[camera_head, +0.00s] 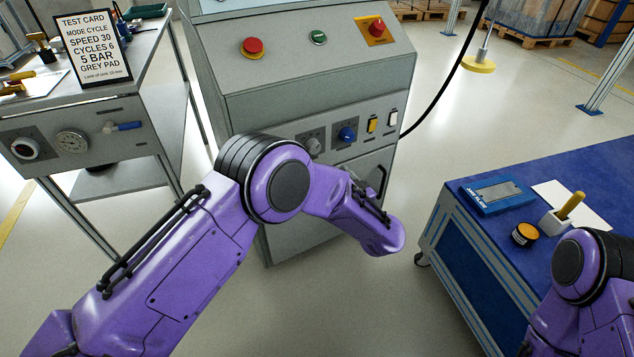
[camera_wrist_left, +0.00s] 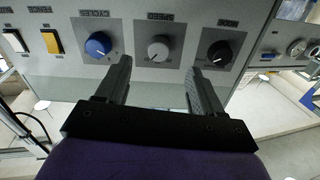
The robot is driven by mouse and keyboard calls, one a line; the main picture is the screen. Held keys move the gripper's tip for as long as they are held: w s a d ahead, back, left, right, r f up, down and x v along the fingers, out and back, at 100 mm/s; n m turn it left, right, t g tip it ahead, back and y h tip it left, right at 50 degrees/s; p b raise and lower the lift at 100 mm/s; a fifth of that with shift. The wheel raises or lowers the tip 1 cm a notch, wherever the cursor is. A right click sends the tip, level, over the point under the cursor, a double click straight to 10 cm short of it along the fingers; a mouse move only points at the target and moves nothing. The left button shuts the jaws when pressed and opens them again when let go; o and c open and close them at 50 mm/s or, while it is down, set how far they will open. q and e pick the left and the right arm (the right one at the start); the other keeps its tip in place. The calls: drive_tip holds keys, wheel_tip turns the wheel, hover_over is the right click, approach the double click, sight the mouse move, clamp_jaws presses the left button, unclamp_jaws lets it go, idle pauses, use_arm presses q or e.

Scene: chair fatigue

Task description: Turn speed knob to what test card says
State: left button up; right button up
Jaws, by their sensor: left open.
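The test card (camera_head: 93,48) stands on the left bench and reads MODE CYCLE, SPEED 30, CYCLES 6, 5 BAR, GREY PAD. The machine's front panel has a blue knob (camera_head: 347,135) and a grey knob (camera_head: 313,146). My right gripper is out of view.
A yellow switch (camera_head: 372,125) and a white switch (camera_head: 393,118) sit beside the blue knob. A red button (camera_head: 252,46) and a red knob (camera_head: 377,28) are on the panel above. The blue table (camera_head: 465,222) at right holds several small items.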

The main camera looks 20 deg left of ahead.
sight(316, 149)
use_arm(q)
drive_tip(key=shift+n+g+y, duration=0.6)
drive_tip(key=shift+n+g, duration=0.1)
drive_tip(key=x, duration=0.3)
drive_tip(key=r+b+x, duration=0.1)
drive_tip(key=x, duration=0.2)
drive_tip(key=w+d+b+x, duration=0.1)
drive_tip(key=x, duration=0.2)
drive_tip(key=shift+w+a+r, duration=0.1)
drive_tip(key=shift+a+r, duration=0.05)
drive_tip(key=shift+r, duration=0.2)
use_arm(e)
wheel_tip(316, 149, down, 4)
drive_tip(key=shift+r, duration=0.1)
use_arm(q)
drive_tip(key=c, duration=1.1)
drive_tip(key=shift+o, duration=0.2)
